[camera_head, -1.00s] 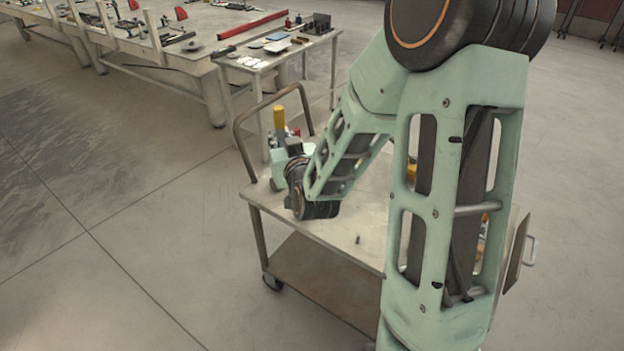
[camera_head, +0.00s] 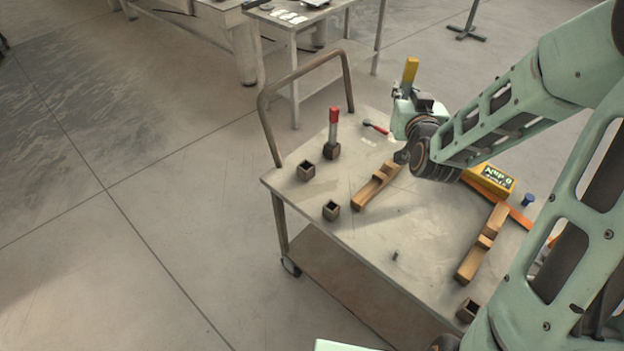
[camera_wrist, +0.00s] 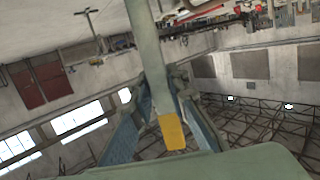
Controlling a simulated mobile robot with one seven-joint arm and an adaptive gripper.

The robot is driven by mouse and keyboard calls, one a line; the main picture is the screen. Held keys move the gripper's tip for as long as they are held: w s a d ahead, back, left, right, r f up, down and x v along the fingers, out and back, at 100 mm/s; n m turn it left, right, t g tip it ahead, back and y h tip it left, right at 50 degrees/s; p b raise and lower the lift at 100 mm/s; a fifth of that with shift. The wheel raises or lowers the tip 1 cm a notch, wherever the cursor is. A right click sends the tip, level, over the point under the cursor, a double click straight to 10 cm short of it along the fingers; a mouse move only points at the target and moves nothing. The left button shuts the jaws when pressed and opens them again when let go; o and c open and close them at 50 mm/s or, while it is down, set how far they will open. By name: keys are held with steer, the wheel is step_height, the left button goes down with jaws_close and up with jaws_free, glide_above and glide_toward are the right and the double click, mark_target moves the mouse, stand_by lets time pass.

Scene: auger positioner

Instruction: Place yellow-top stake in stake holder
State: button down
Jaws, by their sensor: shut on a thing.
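The yellow-top stake (camera_head: 411,69) stands roughly upright in my gripper (camera_head: 402,106), above the back of the cart top. In the wrist view my gripper (camera_wrist: 163,90) is shut around the grey shaft of the stake (camera_wrist: 172,132), whose yellow end shows below the fingers. The stake's lower end is hidden behind the gripper in the head view. Small square stake holders stand on the cart: one at the back left (camera_head: 306,171), one nearer the front (camera_head: 331,210) and one at the front right (camera_head: 468,310). Another holder (camera_head: 332,152) bears an upright red-top stake (camera_head: 333,125).
The cart top (camera_head: 350,245) also bears two wooden stepped blocks (camera_head: 376,186) (camera_head: 482,243), a yellow box (camera_head: 490,181), a red-handled tool (camera_head: 375,127) and a small dark peg (camera_head: 395,255). The cart's handle (camera_head: 268,120) rises at the left. The front middle is mostly clear.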

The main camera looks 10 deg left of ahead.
steer(key=w+a+f+n+g+y+b, duration=0.1)
steer(key=a+f+n+y+b, duration=0.1)
steer(key=a+f+b, duration=0.5)
steer(key=a+f+n+g+y+b, duration=0.1)
steer(key=a+f+n+y+b, duration=0.15)
steer(key=a+b, duration=0.45)
steer(key=w+a+f+n+g+y+b, duration=0.1)
steer(key=a+f+y+b, duration=0.25)
steer(key=a+f, duration=0.45)
step_height(320, 180, down, 8)
steer(key=a+h+b, duration=0.1)
steer(key=b, duration=0.5)
steer(key=shift+s+a+f, duration=0.2)
steer(key=shift+s+a, duration=0.05)
steer(key=shift+a, duration=0.1)
steer(key=c, duration=1.9)
jaws_free()
steer(key=shift+w+f, duration=0.15)
steer(key=shift+w, duration=0.15)
steer(key=shift+a+r, duration=0.1)
steer(key=shift+r, duration=0.2)
steer(key=shift+s, duration=0.1)
